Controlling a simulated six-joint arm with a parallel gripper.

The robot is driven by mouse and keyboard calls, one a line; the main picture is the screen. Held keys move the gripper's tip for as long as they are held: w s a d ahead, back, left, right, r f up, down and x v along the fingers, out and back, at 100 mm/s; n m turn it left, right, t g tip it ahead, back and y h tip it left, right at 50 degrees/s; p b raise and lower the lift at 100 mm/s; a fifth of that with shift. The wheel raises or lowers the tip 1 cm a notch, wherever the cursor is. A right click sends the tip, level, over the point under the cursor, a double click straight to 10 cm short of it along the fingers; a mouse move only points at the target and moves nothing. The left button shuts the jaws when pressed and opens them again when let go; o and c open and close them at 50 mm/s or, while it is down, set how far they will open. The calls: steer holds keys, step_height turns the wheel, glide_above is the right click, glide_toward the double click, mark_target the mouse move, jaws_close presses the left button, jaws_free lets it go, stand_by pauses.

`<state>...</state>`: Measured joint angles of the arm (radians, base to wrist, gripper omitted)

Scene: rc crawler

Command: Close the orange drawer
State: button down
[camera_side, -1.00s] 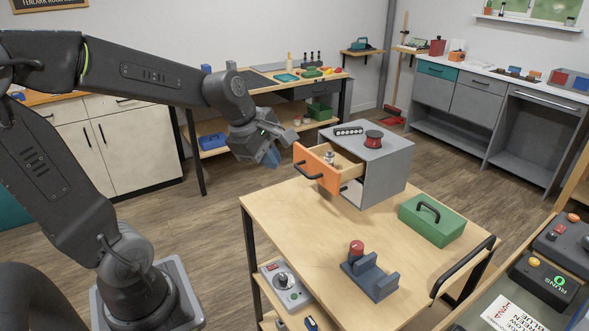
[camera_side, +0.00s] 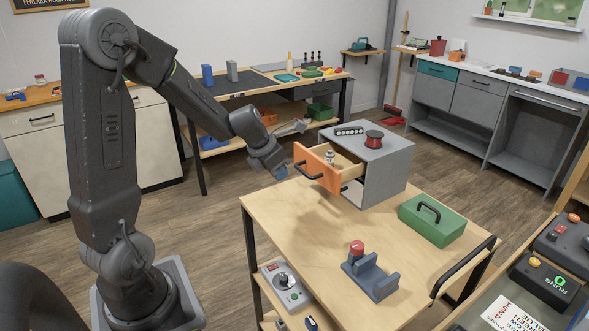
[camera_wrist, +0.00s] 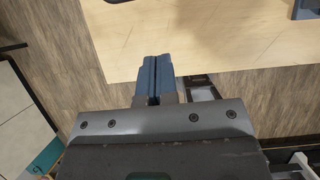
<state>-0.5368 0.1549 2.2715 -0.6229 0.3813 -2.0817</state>
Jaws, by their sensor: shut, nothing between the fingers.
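The orange drawer (camera_side: 318,168) stands partly open from the grey cabinet (camera_side: 389,173) on the wooden table. Its black handle (camera_side: 308,171) faces left, toward my gripper. A small metallic object (camera_side: 329,157) is inside the drawer. My gripper (camera_side: 281,173) is just left of the drawer front at about handle height, apart from it as far as I can see. In the wrist view my gripper (camera_wrist: 153,62) shows blue fingers together with nothing between them, over the table edge. The drawer cannot be made out in the wrist view.
On the table (camera_side: 300,220) are a green toolbox (camera_side: 432,219) and a blue-grey holder (camera_side: 370,276) with a red-topped piece. A red spool (camera_side: 373,139) and a black strip (camera_side: 348,130) sit on the cabinet. The table's left front part is clear.

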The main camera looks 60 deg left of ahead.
mark_target(327, 159)
steer(key=shift+w+f, duration=0.25)
steer(key=shift+w, duration=0.95)
steer(key=shift+w+f, duration=0.2)
steer(key=shift+w, duration=1)
steer(key=w, duration=1)
steer(key=shift+w, duration=0.15)
